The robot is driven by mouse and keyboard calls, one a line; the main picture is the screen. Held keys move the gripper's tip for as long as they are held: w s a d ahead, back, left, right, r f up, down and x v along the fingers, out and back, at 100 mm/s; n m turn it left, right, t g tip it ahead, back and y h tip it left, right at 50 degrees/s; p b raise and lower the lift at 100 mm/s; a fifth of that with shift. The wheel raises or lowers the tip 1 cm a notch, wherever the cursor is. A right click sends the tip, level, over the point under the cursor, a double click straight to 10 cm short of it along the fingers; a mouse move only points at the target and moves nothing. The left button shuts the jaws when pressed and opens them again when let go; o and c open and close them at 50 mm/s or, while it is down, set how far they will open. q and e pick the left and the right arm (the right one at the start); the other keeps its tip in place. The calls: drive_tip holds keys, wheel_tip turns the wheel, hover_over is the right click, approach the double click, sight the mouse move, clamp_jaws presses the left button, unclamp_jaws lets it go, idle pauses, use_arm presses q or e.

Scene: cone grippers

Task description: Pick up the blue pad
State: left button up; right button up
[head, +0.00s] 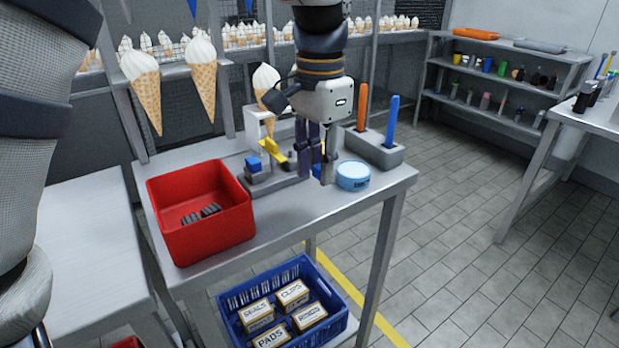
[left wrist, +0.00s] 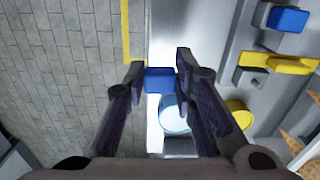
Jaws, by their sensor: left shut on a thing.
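My left gripper (head: 316,174) hangs over the grey table, fingers pointing down. In the left wrist view its fingertips (left wrist: 160,79) are shut on a blue pad (left wrist: 161,82), one finger on each side. In the head view only a bit of this blue pad (head: 317,170) shows between the dark fingers, so its height above the table is hard to tell. A second blue block (head: 254,163) sits on a grey fixture to the left; it also shows in the left wrist view (left wrist: 288,18). My right gripper is not in view.
A light blue round tin (head: 353,178) stands close to the right of the gripper. Behind it a grey holder (head: 386,154) carries orange and blue upright tools. A yellow part (head: 271,153) lies left. A red bin (head: 205,240) stands front left; a blue crate (head: 340,330) is below.

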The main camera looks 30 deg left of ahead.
use_arm(q)
drive_tip(key=s+d+r, duration=0.7)
drive_tip(key=d+r, duration=0.1)
drive_tip(key=r, duration=0.3)
idle(0.7)
